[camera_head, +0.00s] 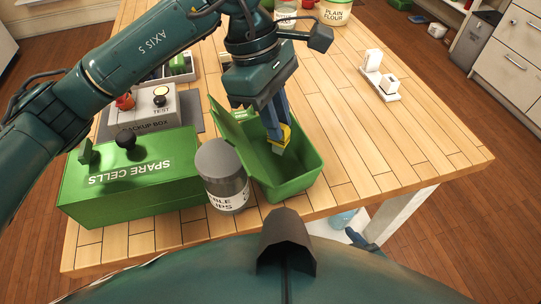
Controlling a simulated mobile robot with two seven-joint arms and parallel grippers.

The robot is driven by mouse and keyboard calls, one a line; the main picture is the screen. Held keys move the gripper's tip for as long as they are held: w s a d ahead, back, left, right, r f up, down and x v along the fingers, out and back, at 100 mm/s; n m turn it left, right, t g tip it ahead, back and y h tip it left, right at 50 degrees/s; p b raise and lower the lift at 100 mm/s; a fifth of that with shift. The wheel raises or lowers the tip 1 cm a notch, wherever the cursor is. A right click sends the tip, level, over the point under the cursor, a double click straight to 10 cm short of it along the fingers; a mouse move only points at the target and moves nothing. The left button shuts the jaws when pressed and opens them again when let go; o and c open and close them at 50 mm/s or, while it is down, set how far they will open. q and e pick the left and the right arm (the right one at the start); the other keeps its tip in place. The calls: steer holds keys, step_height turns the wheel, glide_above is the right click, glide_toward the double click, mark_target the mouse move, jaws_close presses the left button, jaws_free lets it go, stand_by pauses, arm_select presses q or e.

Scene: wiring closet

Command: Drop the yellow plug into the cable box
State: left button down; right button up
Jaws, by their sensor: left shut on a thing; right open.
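The yellow plug (285,134) is between the blue fingers of my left gripper (278,128), which is shut on it. A grey metal end of the plug points down. My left gripper reaches down over an open green box (290,188), seemingly the cable box; its label does not show. The plug appears at or just inside the opening, above the box floor; its exact height is hard to tell. The box's lid (229,133) stands tilted open on the left side.
A grey-lidded jar (222,176) stands close against the box's left side. A closed green "SPARE CELLS" box (140,181) and a grey "BACKUP BOX" (150,108) are further left. A white stand (380,78) sits at the back right.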

arm_select(q)
steer(key=c, duration=1.3)
jaws_free()
steer(key=b+v, duration=0.1)
steer(key=v, duration=1.2)
steer(key=shift+r, duration=0.15)
